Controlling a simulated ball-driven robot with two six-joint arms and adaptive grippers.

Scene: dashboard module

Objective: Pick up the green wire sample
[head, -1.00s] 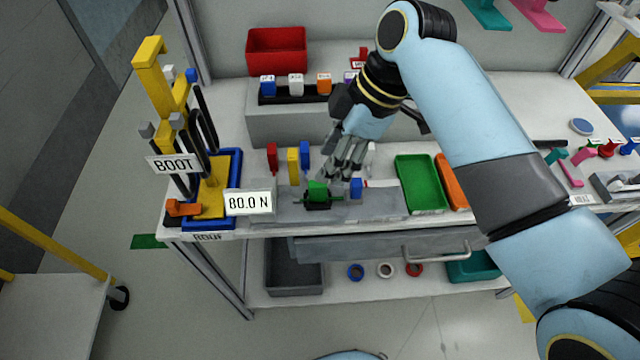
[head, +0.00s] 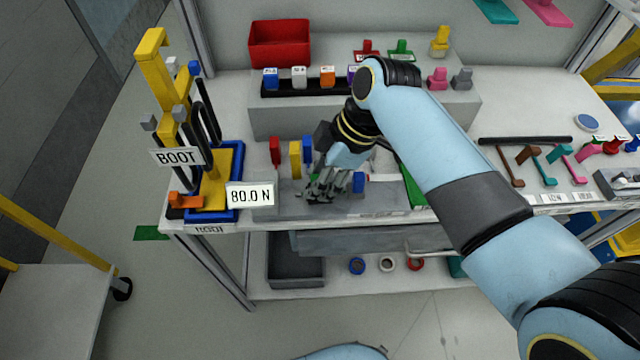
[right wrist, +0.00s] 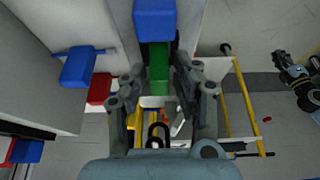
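My right gripper (head: 325,187) is low over the front of the grey bench and covers the spot of the green wire sample in the head view. In the right wrist view a green piece (right wrist: 158,68), which looks like the green wire sample, lies between the two fingers (right wrist: 160,85). The fingers stand apart on either side of it, and I see no clear grip on it. A blue block (right wrist: 155,20) is just beyond it in that view. My left gripper is not in view.
Red (head: 275,150) and yellow (head: 295,158) upright blocks stand just left of the gripper. The BOOT fixture (head: 215,180) and the 80.0 N display (head: 250,196) are further left. My right arm partly hides a green tray (head: 412,190).

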